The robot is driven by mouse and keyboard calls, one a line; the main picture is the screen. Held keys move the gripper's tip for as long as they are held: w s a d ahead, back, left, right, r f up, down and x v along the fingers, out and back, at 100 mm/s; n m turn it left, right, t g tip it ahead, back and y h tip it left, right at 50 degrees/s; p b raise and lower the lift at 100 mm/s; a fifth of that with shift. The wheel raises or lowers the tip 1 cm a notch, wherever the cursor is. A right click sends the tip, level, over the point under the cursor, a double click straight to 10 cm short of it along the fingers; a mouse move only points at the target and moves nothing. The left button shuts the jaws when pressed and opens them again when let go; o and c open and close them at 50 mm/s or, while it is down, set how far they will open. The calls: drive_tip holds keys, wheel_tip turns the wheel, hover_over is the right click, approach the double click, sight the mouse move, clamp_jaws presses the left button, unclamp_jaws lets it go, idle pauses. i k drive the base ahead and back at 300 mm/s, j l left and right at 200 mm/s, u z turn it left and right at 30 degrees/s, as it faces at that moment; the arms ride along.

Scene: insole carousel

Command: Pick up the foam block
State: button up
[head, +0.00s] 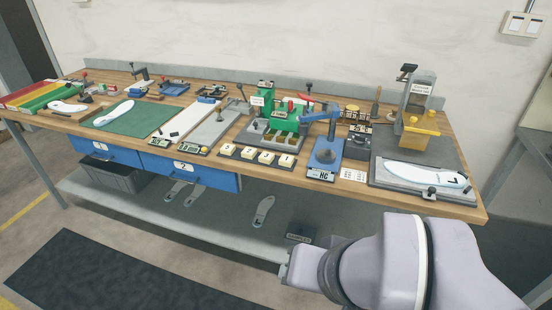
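I cannot pick out with certainty which object is the foam block. Small cream blocks (266,157) sit in a row on a dark strip near the bench's front edge, left of a blue stand (325,157). A yellow block-like part (420,124) belongs to or rests on a grey device at the right. Pale links of my arm fill the lower right, in front of the bench. My gripper's fingers do not show, so I cannot see whether they are open or hold anything.
The wooden bench (478,213) is crowded. A white insole (424,175) lies on a grey plate at the right; another (114,113) lies on a green mat (150,118). Blue drawers (190,170) and a lower shelf (225,222) are below. A dark floor mat (110,275) lies in front.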

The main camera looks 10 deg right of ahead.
sight(267, 158)
drive_tip(key=i+j+z, duration=0.15)
drive_tip(key=i, duration=0.3)
drive_tip(key=i+j+z, duration=0.1)
drive_tip(key=i+j, duration=0.2)
drive_tip(key=i, duration=0.2)
drive_tip(key=i+j+z, duration=0.15)
drive_tip(key=i, duration=0.3)
drive_tip(key=j, duration=0.1)
